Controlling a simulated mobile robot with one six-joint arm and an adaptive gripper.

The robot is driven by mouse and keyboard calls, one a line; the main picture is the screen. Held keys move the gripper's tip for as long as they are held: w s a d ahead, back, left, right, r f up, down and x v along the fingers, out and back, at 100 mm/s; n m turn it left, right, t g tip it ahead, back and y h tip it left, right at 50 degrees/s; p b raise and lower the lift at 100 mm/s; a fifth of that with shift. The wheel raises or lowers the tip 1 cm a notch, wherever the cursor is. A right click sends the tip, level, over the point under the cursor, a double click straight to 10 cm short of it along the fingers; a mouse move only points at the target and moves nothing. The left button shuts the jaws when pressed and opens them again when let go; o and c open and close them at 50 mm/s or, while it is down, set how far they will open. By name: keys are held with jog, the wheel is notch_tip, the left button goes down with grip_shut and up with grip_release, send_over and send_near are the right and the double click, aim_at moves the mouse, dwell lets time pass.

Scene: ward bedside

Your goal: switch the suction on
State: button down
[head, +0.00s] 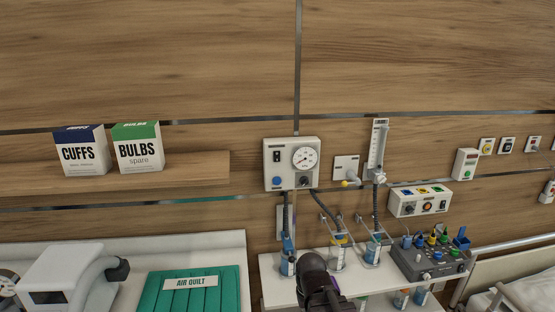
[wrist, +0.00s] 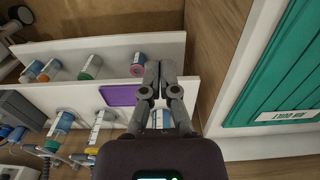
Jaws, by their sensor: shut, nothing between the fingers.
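The likely suction unit is a white wall box (head: 291,163) with a round gauge (head: 304,157). A small black switch (head: 277,156) is at its left, a blue knob (head: 277,181) below that and a dark knob (head: 304,181) under the gauge. The switch's setting is too small to tell. My gripper (wrist: 160,65) is shut and empty in the wrist view, with bare fingertips over the white shelving. In the head view my dark arm end is below the box, apart from it; the fingers cannot be made out. The box is not in the wrist view.
Hoses run from the wall units to canisters (head: 338,257) on the white shelf. A flowmeter (head: 377,148) and a control panel (head: 420,201) are to the right. An air quilt (head: 190,291) lies at left. Boxes of cuffs (head: 80,154) and bulbs (head: 138,150) stand on a ledge.

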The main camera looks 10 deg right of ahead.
jog(key=shift+w, duration=0.1)
jog(key=w+a+r+t+b, duration=0.1)
jog(key=w+r+t, duration=0.1)
jog(key=w+t, duration=0.35)
jog(key=w+r+t+b, duration=0.1)
jog(key=w+r+t, duration=0.15)
jog(key=w, duration=0.65)
jog(key=w+a+r+t+b, duration=0.15)
jog(key=w+t, duration=0.25)
jog(key=w, duration=0.4)
jog(key=w+r+t+b, duration=0.3)
jog(key=w+r+t, duration=0.1)
jog(key=r+t, duration=0.9)
jog(key=shift+r+t, duration=0.3)
jog(key=shift+r, duration=1.95)
jog(key=shift+w+r, duration=0.1)
jog(key=shift+w, duration=0.05)
